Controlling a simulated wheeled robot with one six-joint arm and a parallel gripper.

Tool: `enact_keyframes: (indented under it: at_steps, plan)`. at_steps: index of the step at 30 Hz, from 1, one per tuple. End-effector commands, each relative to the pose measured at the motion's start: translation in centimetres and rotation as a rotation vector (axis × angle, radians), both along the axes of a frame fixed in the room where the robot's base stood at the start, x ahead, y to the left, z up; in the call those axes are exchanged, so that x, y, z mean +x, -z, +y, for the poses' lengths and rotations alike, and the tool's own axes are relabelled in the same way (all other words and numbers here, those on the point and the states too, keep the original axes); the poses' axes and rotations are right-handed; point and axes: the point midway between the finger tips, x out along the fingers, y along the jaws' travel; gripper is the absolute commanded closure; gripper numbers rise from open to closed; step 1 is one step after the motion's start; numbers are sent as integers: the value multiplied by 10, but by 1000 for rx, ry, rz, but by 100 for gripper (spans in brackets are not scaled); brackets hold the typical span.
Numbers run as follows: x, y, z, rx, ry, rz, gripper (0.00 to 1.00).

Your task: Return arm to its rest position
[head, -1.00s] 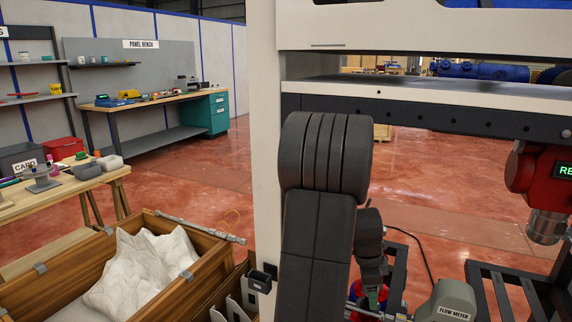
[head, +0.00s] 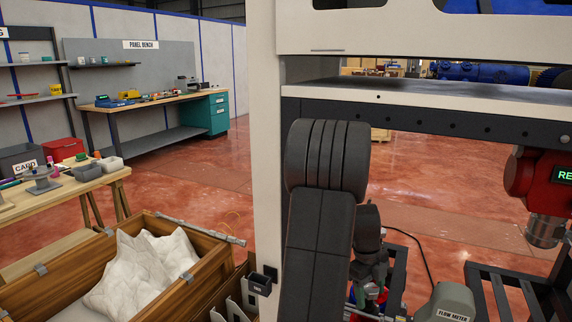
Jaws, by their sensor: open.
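My dark grey arm rises in the middle of the head view, in front of the dispenser frame (head: 268,130). A broad ribbed joint tops its thick upper link. Smaller joints of mine show just to the right, lower down. I cannot make out my gripper or its fingers; the near link and the bottom of the picture hide that area. No held object can be seen. A red and blue thing partly shows low behind the arm, too covered to name.
A grey flow meter (head: 447,303) stands low right of the arm. A red unit with a green display (head: 538,182) hangs at the right edge. A wooden crate (head: 208,292) with a white bag (head: 140,272) stands at left. The panel bench (head: 160,100) is far back.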

Motion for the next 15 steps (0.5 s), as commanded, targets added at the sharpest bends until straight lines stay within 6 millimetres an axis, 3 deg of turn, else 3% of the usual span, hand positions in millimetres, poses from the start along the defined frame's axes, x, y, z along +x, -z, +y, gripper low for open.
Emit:
enact_keyframes:
  at_steps: [6, 15]
  plan:
    - [0, 0, 0, 1, 156, 0, 39]
    - [0, 0, 0, 0, 235, 0, 39]
